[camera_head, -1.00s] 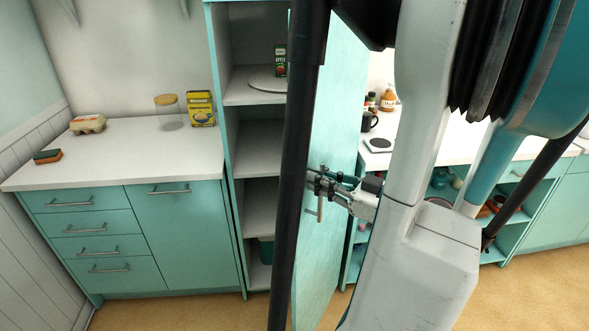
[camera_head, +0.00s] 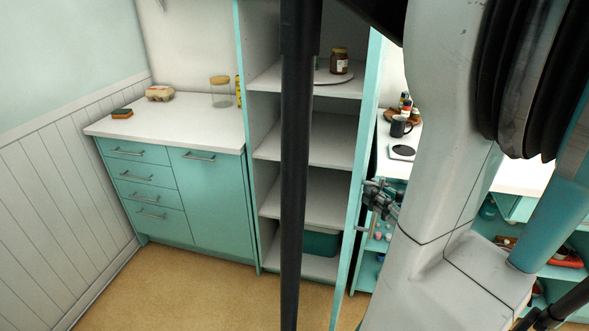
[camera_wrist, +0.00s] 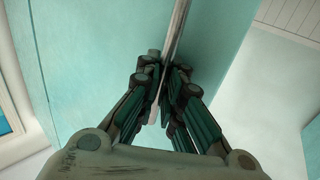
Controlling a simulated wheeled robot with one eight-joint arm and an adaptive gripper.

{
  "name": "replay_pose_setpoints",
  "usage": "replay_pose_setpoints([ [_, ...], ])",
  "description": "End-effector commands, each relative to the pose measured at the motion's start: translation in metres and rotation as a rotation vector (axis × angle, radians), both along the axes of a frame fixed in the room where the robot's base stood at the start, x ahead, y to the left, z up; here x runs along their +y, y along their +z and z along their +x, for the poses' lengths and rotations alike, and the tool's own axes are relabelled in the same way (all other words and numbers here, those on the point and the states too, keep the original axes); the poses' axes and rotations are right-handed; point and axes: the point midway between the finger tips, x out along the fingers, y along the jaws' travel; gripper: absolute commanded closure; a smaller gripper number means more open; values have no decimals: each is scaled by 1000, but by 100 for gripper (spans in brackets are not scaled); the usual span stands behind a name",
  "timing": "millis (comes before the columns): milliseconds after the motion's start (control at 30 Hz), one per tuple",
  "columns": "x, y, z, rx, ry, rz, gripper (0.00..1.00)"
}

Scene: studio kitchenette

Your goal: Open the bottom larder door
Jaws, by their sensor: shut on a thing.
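The tall teal larder door (camera_head: 350,255) stands open and shows nearly edge-on in the head view, to the right of the larder shelves (camera_head: 307,206). My gripper (camera_head: 377,193) is at the door's outer face, about mid-height of the view. In the wrist view my gripper (camera_wrist: 166,92) is shut on the metal bar handle (camera_wrist: 179,30), which runs up between the fingers. The teal door panel (camera_wrist: 100,60) fills much of that view. My arm hides part of the right side of the head view.
The larder holds a brown jar (camera_head: 339,60) on a white round tray (camera_head: 325,77) and a teal bin (camera_head: 320,243) low down. A counter (camera_head: 175,120) with drawers stands left. Floor (camera_head: 200,290) in front of it is clear. Open shelving lies right.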

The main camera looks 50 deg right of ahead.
Motion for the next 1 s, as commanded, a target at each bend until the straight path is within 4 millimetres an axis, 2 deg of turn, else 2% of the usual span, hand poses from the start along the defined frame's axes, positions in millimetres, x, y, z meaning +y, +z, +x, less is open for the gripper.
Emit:
replay_pose_setpoints([
  [33,-1,5,0,-13,0,-3,100],
  [467,-2,5,0,-13,-1,-3,100],
  [500,-2,5,0,-13,-1,-3,90],
  [600,-2,5,0,-13,0,-3,71],
  [1000,-1,5,-1,-12,1,-4,71],
])
